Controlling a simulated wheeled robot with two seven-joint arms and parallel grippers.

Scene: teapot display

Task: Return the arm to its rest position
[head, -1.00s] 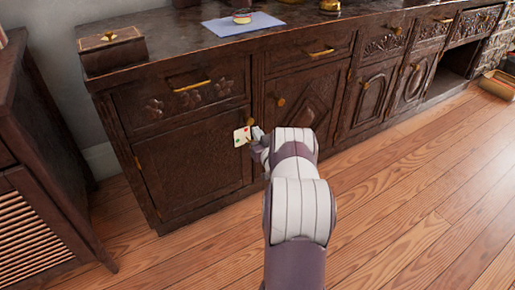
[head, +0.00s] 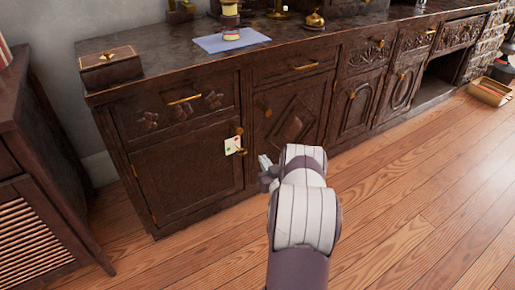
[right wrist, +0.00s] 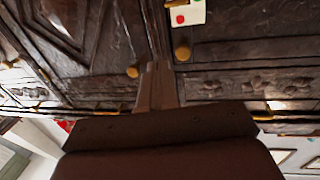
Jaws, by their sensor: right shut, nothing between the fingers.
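My right arm reaches up from the bottom of the head view, and its gripper (head: 266,170) is in front of the dark carved cabinet (head: 190,185). The gripper is shut and empty, apart from the cabinet front. In the right wrist view its fingers (right wrist: 157,85) are together, pointing toward the cabinet. A white card with red and green dots (head: 233,145) is on the left cabinet door by its brass knob (head: 241,152). The card also shows in the right wrist view (right wrist: 185,13). My left gripper is not in view.
A wooden box (head: 110,68), a blue sheet (head: 231,40) and a brass bell (head: 315,20) are on the cabinet top. A louvred cabinet (head: 35,235) stands at the left. An open box (head: 490,91) lies on the floor at the right.

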